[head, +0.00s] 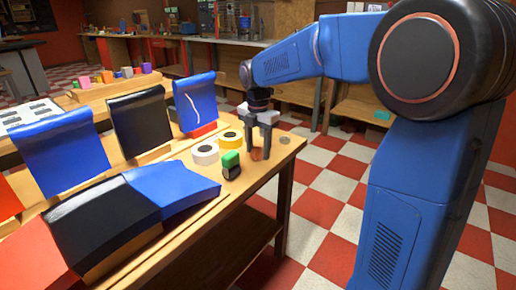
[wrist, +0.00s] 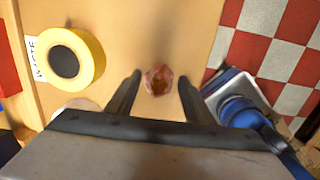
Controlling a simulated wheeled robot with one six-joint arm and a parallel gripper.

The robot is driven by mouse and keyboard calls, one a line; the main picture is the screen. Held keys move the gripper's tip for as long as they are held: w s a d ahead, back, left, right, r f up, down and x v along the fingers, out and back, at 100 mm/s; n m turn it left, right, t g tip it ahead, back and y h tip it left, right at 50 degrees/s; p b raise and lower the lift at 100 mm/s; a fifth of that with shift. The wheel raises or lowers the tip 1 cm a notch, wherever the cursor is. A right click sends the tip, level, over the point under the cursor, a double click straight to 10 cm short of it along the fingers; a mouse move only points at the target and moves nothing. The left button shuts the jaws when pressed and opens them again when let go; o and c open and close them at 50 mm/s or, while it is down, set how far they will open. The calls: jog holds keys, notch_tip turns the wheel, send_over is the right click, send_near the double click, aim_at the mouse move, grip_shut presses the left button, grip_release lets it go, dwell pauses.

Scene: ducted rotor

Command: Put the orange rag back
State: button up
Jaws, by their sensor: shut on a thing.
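A small crumpled reddish-orange thing, which looks like the orange rag (head: 257,155), is at the fingertips of my gripper (head: 262,153), low at the right end of the wooden table (head: 225,215). In the wrist view the rag (wrist: 158,81) shows between the two dark fingers of my gripper (wrist: 158,84). My gripper points down and is shut on it. I cannot tell whether the rag touches the tabletop.
A yellow tape roll (head: 230,140), a white roll (head: 205,153) and a green-and-black block (head: 231,164) stand just left of my gripper. Blue and black sheets (head: 170,190) cover the table's left part. The table's right edge is close, with checkered floor (head: 330,215) beyond.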

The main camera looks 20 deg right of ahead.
aim_at(258, 147)
jog(key=shift+f, duration=0.1)
jog(key=o, duration=1)
notch_tip(258, 147, up, 12)
jog(key=s+d+m+t, duration=0.1)
jog(key=s+d+m, duration=0.2)
jog(key=s+m, duration=0.6)
jog(key=s+d+f+m+t, duration=0.1)
jog(key=s+f+m, duration=0.4)
jog(key=s, duration=0.3)
jog(key=s+d+f+m+t, duration=0.1)
jog(key=s+f+m, duration=0.4)
jog(key=s, duration=0.3)
jog(key=s+d+f+m+t, duration=0.1)
jog(key=s+f+m, duration=0.4)
jog(key=s, duration=0.3)
jog(key=shift+s+d+m, duration=0.25)
jog(key=shift+d+m, duration=0.1)
jog(key=shift+m, duration=0.35)
